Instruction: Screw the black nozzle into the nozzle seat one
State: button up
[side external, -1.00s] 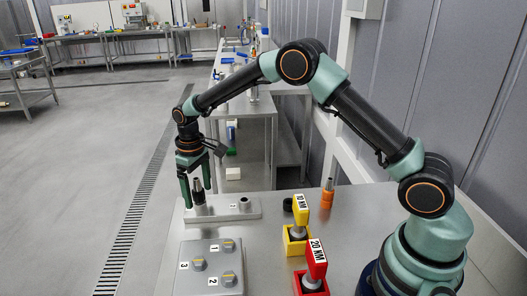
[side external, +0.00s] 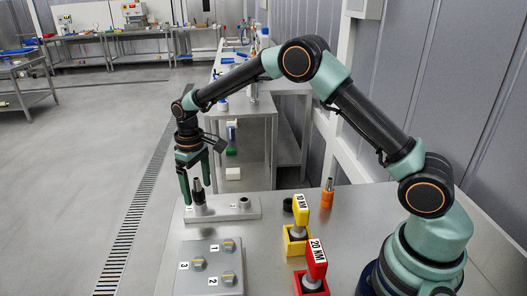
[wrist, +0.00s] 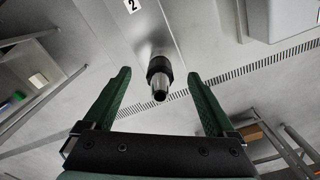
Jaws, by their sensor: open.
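The black nozzle (side external: 198,190) stands upright on the left part of a grey metal block (side external: 222,212). It also shows in the wrist view (wrist: 159,78), by a label 2. In the wrist view the nozzle lies between and beyond the open fingers (wrist: 158,75), with gaps on both sides; I see no contact.
A grey box with several numbered knobs (side external: 211,282) stands in front of the block. A yellow 10 KM tool (side external: 300,208), a red 20 KM tool (side external: 316,260), an orange nozzle-like piece (side external: 328,194) and a dark round piece (side external: 288,204) stand to the right.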

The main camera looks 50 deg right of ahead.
jog(key=shift+r, duration=2.9)
jog(key=s+d+r+t, duration=0.1)
jog(key=s+r, duration=0.2)
jog(key=r, duration=0.5)
jog(key=s+d+r+t, duration=0.1)
jog(key=s+d+r, duration=0.15)
jog(key=r, duration=0.65)
jog(key=s+d+f+m+t, duration=0.1)
jog(key=s+f, duration=0.1)
jog(key=s, duration=0.6)
jog(key=s+d+f+m+t, duration=0.2)
jog(key=s, duration=0.7)
jog(key=shift+s+d+f+t, duration=0.3)
jog(key=shift+f, duration=0.1)
